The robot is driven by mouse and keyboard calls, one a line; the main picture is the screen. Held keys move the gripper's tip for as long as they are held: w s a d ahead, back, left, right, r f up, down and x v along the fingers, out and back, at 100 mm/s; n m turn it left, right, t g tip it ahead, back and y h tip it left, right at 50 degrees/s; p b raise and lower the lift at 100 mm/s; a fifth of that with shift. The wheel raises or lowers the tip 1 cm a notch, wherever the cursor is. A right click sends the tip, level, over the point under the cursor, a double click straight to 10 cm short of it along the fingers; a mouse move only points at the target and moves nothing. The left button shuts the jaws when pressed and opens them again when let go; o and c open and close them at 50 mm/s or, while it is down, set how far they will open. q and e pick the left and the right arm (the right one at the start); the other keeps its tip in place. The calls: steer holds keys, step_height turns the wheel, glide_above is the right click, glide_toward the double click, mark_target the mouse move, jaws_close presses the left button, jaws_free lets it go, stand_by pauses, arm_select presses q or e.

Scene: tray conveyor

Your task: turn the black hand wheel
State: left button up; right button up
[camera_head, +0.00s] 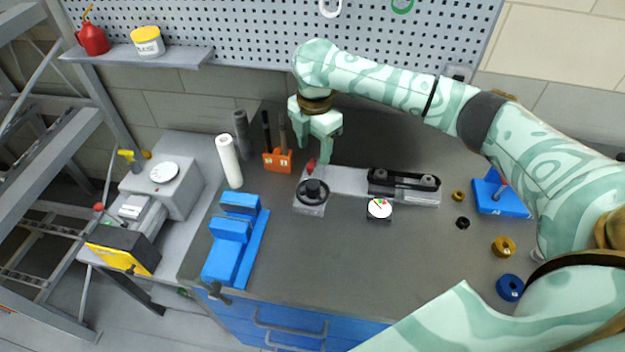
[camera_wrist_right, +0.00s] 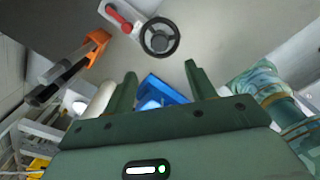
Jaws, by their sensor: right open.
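The black hand wheel (camera_head: 312,191) sits on a light grey block at the left end of a small grey device on the bench. A red lever (camera_head: 311,165) stands just behind it. In the right wrist view, the wheel (camera_wrist_right: 174,46) is beyond the fingertips, its dark rim, spokes and hub visible, with the red lever (camera_wrist_right: 118,18) to its left. My right gripper (camera_head: 314,150) points down, open and empty, behind and above the wheel and apart from it. Its two separated fingers also show in the right wrist view (camera_wrist_right: 161,70). My left gripper is not visible.
An orange holder (camera_head: 278,161) with dark-handled tools and a white roll (camera_head: 229,161) stand left of the gripper. A blue vise (camera_head: 229,244) is at the front left. A round white dial (camera_head: 380,208) is right of the wheel. Bench space in front of the wheel is clear.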

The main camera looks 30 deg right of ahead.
mark_target(313, 184)
steer(key=f+b, duration=0.4)
steer(key=f, duration=0.9)
steer(key=shift+w, duration=0.2)
steer(key=c, duration=1)
steer(key=shift+o, duration=0.2)
steer(key=shift+r, duration=0.1)
